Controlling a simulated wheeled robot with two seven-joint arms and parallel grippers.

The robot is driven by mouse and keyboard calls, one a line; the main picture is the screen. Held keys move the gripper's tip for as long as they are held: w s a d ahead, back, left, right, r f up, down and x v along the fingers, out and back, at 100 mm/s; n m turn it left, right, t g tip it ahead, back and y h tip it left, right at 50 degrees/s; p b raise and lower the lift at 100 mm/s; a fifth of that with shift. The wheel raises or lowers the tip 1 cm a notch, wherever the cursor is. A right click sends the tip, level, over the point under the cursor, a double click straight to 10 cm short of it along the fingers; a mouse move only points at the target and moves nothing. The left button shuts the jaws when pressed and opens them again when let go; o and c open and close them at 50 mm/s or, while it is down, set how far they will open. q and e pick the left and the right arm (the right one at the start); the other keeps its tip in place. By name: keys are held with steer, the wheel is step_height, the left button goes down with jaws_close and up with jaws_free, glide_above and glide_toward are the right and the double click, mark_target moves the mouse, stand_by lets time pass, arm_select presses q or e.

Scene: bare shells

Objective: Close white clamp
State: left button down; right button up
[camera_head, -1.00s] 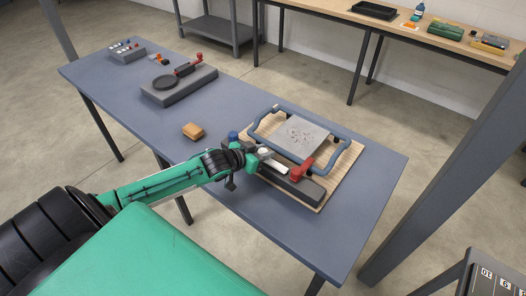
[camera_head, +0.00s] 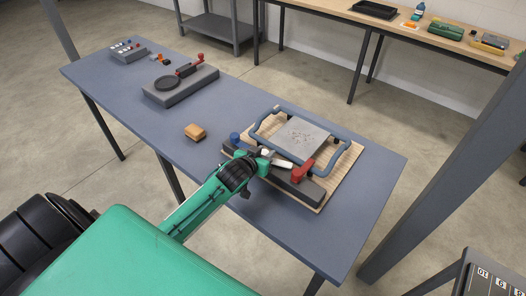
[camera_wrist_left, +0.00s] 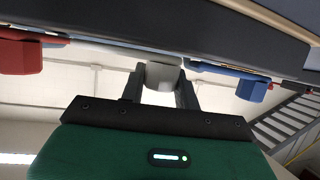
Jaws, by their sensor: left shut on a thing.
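The white clamp (camera_head: 283,163) sits on the dark bar at the near side of the wooden board, between the blue clamp (camera_head: 234,137) and the red clamp (camera_head: 302,168). My left gripper (camera_head: 264,156) is at the clamp's left end. In the left wrist view, its two fingers (camera_wrist_left: 160,88) are closed on the pale handle of the white clamp (camera_wrist_left: 162,75). That view also shows the red clamp (camera_wrist_left: 20,52) and the blue clamp (camera_wrist_left: 250,90) to either side. The clamp's pivot is partly hidden. My right gripper is out of view.
A grey plate (camera_head: 302,136) lies within a blue tubular frame (camera_head: 338,158) on the wooden board (camera_head: 345,168). The table's right end is clear.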

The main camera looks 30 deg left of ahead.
arm_select(q)
steer(key=shift+r+n+y, duration=0.1)
steer(key=shift+n+y, duration=0.3)
steer(key=shift+y, duration=0.1)
steer(key=c, duration=1)
jaws_free()
steer(key=shift+c, duration=0.2)
steer(key=shift+s, duration=0.15)
steer(key=b+v, duration=0.2)
steer(key=v, duration=1.1)
steer(key=shift+s, duration=0.2)
steer(key=shift+r, duration=0.15)
steer(key=shift+c, duration=0.4)
